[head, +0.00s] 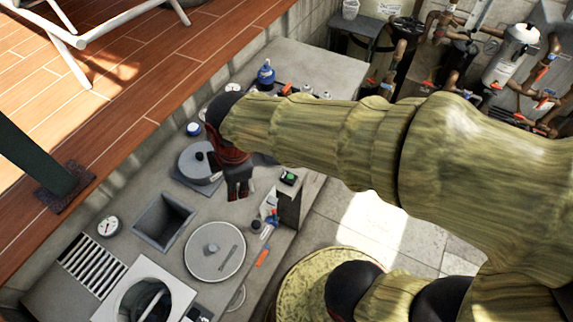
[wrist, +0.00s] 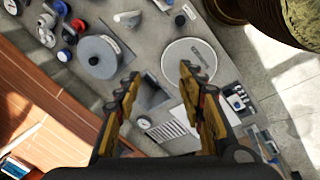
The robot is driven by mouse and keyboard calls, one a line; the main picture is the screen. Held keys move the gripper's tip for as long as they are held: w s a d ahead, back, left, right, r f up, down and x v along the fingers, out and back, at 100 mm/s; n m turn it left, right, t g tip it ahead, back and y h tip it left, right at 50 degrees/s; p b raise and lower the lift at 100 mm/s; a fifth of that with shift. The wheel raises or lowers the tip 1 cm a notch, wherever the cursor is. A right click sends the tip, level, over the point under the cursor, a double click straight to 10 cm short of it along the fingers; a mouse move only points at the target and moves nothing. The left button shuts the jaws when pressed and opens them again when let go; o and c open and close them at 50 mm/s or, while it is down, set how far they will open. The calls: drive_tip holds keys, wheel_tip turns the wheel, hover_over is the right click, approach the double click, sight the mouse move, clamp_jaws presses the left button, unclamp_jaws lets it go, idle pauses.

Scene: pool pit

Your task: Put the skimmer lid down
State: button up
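A round grey lid with a small raised centre and a dark slot mark, which looks like the skimmer lid (head: 204,264), lies flat on the grey counter (head: 185,262). A white square frame with a round opening (head: 185,290) is at the counter's near end.
A square recess (head: 165,220) and a slatted grille (head: 93,262) lie left of the lid. A grey disc with a dark knob (head: 190,163) is behind it. A wooden deck (head: 150,75) rises along the left.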

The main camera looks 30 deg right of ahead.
drive_tip(key=s+d+r+m+t, duration=0.3)
drive_tip(key=s+d+r+m, duration=0.5)
drive_tip(key=m, duration=0.8)
drive_tip(key=shift+d+r+h, duration=0.35)
drive_tip(key=shift+d+h, duration=0.05)
drive_tip(key=shift+d, duration=0.65)
wheel_tip(320, 180, down, 10)
drive_tip(key=b, duration=1)
